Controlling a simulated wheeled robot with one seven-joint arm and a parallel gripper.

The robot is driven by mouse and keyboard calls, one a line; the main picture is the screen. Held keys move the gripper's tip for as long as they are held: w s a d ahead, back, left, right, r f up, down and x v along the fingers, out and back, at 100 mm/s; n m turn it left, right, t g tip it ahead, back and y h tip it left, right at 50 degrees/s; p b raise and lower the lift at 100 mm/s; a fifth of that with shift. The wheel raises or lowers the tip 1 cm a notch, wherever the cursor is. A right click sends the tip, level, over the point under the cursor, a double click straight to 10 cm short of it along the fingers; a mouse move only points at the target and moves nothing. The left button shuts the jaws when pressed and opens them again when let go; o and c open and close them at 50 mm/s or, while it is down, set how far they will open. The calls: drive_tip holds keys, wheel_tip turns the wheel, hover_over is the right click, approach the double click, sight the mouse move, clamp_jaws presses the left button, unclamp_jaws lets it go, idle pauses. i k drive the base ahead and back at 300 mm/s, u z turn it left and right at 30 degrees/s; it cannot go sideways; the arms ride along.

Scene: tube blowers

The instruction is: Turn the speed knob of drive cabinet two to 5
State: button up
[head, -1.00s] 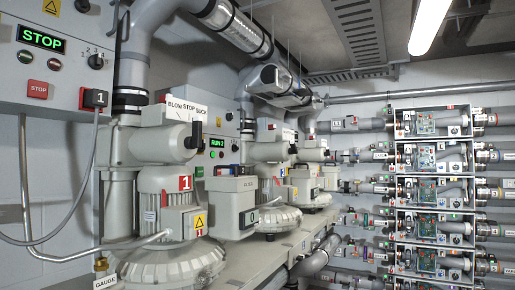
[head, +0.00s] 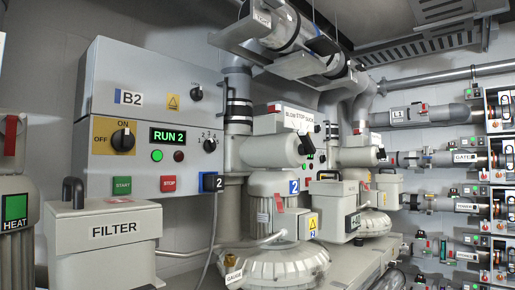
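Drive cabinet two (head: 150,75) is a grey box on the wall at the left of the head view, labelled B2. Its speed knob (head: 210,145) is a black dial at the right of the front, with small digits around it. I cannot read its exact setting. The green display (head: 167,137) beside it reads RUN 2. A black ON/OFF switch (head: 123,139) on a yellow plate, a green START button (head: 122,186) and a red STOP button (head: 168,184) are on the same face. My gripper is not in view.
A grey FILTER box (head: 110,230) stands in front below the cabinet. A blower marked 2 (head: 275,215) stands right of it, with a grey cable hanging from the cabinet's blue 2 plug (head: 212,182). More blowers and pipework fill the right side.

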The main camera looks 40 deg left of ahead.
sight(210, 144)
drive_tip(key=i, duration=2.3)
drive_tip(key=u, duration=3.85)
